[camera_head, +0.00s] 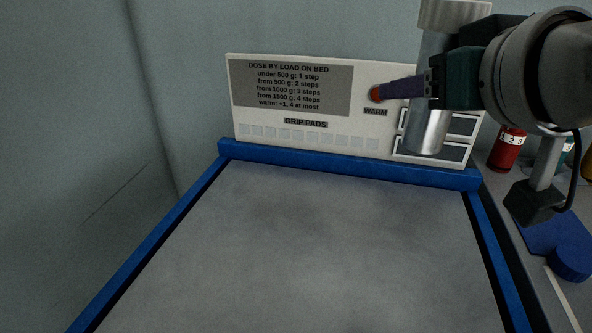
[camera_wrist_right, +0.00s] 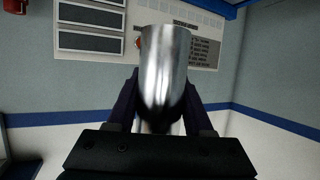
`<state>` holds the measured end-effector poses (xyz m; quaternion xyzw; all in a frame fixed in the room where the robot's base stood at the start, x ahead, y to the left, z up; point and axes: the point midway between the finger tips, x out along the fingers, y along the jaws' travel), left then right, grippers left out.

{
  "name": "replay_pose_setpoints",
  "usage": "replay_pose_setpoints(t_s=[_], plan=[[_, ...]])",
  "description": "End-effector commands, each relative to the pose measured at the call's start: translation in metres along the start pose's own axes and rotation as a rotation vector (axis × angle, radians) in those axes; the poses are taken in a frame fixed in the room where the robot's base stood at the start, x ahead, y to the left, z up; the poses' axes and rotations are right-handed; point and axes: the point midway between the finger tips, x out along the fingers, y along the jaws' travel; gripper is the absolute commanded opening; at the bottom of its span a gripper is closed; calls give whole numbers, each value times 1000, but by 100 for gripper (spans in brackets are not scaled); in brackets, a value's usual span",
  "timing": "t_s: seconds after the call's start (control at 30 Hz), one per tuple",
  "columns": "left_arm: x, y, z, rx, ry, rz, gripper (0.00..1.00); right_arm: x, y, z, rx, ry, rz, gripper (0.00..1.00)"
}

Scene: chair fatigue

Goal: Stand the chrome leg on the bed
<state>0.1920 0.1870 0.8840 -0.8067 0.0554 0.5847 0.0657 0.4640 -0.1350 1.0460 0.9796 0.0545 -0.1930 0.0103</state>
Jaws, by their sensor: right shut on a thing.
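The chrome leg (camera_head: 429,125) is a shiny metal cylinder with a wider top collar. It stands nearly upright, slightly tilted, in front of the panel at the bed's far right corner. Its lower end shows above the blue far rail and appears clear of the bed surface. My right gripper (camera_head: 402,88) is shut on the leg's middle, coming from the right. In the right wrist view the leg (camera_wrist_right: 165,70) sits between both dark fingers. The bed (camera_head: 320,240) is a grey, bare surface framed by blue rails. My left gripper is not in view.
A white panel (camera_head: 300,140) with dose text, grip pads and a WARM label stands behind the far rail. A reddish button or lamp (camera_head: 375,94) is on it. A red bottle (camera_head: 506,150) and a blue object (camera_head: 555,240) lie right of the bed.

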Motion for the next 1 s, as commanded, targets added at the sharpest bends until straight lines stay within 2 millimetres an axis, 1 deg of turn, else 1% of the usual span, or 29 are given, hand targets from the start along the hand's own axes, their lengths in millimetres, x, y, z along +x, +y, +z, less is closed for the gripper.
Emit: replay_pose_setpoints(t_s=[0.03,0.07,0.2,0.4,0.53,0.67,0.73,0.9,1.0], plan=[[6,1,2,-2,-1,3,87,5,0,13,0,-6,1,0],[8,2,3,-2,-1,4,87,7,0,20,0,-6,1,0],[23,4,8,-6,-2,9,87,23,0,60,1,-8,0,0],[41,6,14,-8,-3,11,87,45,0,112,1,-6,-1,0],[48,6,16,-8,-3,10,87,54,-1,132,0,-2,-1,0],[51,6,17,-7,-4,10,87,58,-1,140,0,0,-1,0],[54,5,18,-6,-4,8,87,60,-1,148,1,-2,-1,0],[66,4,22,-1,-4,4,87,71,-1,174,1,-2,-1,0],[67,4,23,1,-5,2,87,74,-1,180,1,-1,-1,0]])
